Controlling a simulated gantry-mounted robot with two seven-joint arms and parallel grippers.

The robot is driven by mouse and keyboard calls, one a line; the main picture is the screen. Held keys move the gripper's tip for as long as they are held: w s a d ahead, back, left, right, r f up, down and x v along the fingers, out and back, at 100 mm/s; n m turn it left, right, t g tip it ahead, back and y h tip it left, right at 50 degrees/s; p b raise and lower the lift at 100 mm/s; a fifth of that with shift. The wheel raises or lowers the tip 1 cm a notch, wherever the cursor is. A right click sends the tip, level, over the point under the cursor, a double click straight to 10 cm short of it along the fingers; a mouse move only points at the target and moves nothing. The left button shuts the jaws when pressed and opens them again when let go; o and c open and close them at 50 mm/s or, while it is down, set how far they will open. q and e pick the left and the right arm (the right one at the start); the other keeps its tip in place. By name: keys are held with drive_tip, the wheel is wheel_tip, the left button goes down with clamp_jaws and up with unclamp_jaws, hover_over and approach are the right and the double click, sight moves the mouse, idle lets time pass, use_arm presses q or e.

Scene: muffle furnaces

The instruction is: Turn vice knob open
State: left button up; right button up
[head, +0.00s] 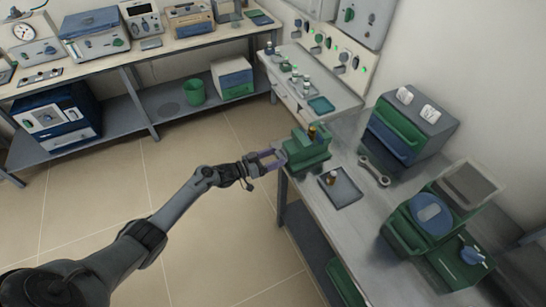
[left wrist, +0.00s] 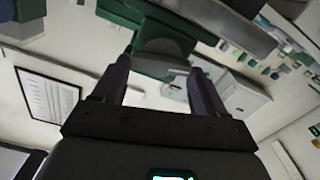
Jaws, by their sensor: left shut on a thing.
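The green vice (head: 308,150) stands at the left edge of the grey workbench (head: 345,215), with a small brass-coloured piece on top. My left gripper (head: 268,160) reaches it from the left, level with its near end. Its purple fingers are shut on the vice knob (head: 281,157), which is mostly hidden by the fingers in the head view. In the left wrist view the fingers of the left gripper (left wrist: 157,68) point at the green vice (left wrist: 165,35), with a green part between them. The knob's turn angle cannot be told. My right gripper is not in view.
A tray (head: 345,190) with a small brown item lies right of the vice, beside a wrench-like tool (head: 374,172). A green-and-grey furnace box (head: 405,125) and other green machines (head: 435,215) stand further right. The floor (head: 200,240) left of the bench is open.

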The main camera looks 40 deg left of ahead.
use_arm(q)
drive_tip(key=n, duration=0.4)
drive_tip(key=shift+a+n+p, duration=0.1)
drive_tip(key=shift+n+p, duration=0.2)
drive_tip(key=shift+p, duration=0.05)
drive_tip(key=shift+w+f+n, duration=0.1)
drive_tip(key=shift+n, duration=2.2)
drive_tip(key=o, duration=1.1)
drive_tip(key=shift+c, duration=0.2)
